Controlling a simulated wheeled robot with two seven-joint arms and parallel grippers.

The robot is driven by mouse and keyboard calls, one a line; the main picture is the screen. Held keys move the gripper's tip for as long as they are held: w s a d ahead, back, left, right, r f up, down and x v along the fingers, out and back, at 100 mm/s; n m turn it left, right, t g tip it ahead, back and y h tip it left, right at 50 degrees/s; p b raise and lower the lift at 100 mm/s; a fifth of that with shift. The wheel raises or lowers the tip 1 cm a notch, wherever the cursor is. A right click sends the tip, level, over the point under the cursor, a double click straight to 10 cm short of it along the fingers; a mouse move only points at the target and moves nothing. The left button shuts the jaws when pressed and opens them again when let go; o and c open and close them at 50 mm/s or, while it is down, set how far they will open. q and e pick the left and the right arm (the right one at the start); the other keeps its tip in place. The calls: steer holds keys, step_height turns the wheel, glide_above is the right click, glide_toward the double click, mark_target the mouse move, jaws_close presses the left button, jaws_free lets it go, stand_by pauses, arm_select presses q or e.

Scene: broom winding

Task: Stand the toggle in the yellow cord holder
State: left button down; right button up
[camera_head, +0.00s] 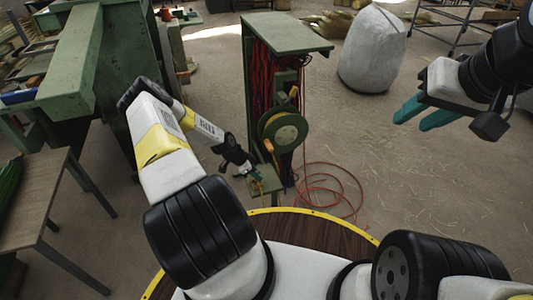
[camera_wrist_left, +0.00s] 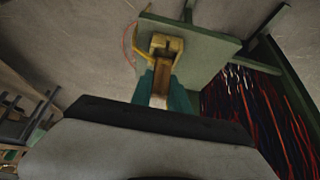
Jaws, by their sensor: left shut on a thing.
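My left gripper (camera_head: 255,172) reaches down to a small green shelf on the front of the green cabinet. In the left wrist view its teal fingers (camera_wrist_left: 165,91) are shut on the pale wooden toggle (camera_wrist_left: 158,101), which shows between them. The yellow cord holder (camera_wrist_left: 166,43) is on the green shelf (camera_wrist_left: 205,52), right at the fingertips. The toggle's far end meets or overlaps the holder in the picture; I cannot tell whether it is inside. In the head view the toggle is too small to make out. My right gripper (camera_head: 424,112) is open and empty, high at the right.
The green cabinet (camera_head: 285,35) with red cords inside stands behind the shelf, with a round green reel (camera_head: 287,132) on its front. An orange cord (camera_head: 335,185) lies coiled on the floor. A wooden table (camera_head: 30,195) stands at left.

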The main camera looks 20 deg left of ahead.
arm_select(q)
steer(key=shift+f, duration=1.05)
steer(key=c, duration=1.2)
jaws_free()
steer(key=shift+f, duration=0.1)
steer(key=shift+v, duration=3.95)
steer(key=s+d+r+n+y, duration=0.1)
steer(key=s+d+r+y, duration=0.1)
steer(key=r, duration=1)
steer(key=s+d+r+n+y, duration=0.1)
steer(key=r+n, duration=0.1)
steer(key=r, duration=1)
steer(key=s+d+r+n+y, duration=0.1)
steer(key=s+d+r+y, duration=0.1)
steer(key=r, duration=1)
steer(key=s+d+r+n+t, duration=0.1)
steer(key=s+d+r+n, duration=0.1)
steer(key=s+r, duration=0.3)
steer(key=s+d+r+n+t+h, duration=0.1)
steer(key=s+d+r, duration=0.3)
steer(key=s, duration=0.5)
steer(key=s+d+r+n+h, duration=0.1)
steer(key=s+d+r+n, duration=0.2)
steer(key=s+r, duration=0.4)
steer(key=shift+d+r+n+t, duration=0.1)
steer(key=shift+r+n+t, duration=0.2)
steer(key=shift+t, duration=0.1)
